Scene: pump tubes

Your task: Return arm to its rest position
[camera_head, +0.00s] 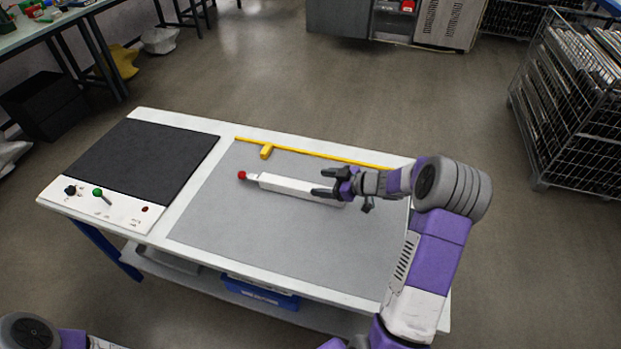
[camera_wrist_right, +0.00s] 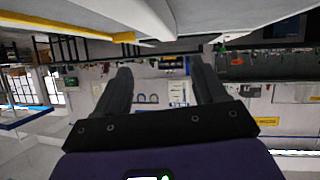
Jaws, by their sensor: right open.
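A long white tube (camera_head: 285,185) with a red tip (camera_head: 242,175) lies on the grey mat (camera_head: 270,235) of the workbench. My right gripper (camera_head: 320,182) is at the right part of the tube, its fingers pointing left. Its two fingers are spread apart with nothing between them. In the right wrist view the open fingers (camera_wrist_right: 160,68) show against the far wall. From the head view I cannot tell the exact height of the gripper over the tube. The right end of the tube is partly hidden by my gripper. My left gripper is out of view.
A yellow rail (camera_head: 320,154) with a yellow block (camera_head: 266,151) runs along the bench's back edge. A black mat (camera_head: 140,160) and a control panel (camera_head: 105,204) with a green knob are at left. A wire cage (camera_head: 570,100) stands at right. Floor behind the bench is clear.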

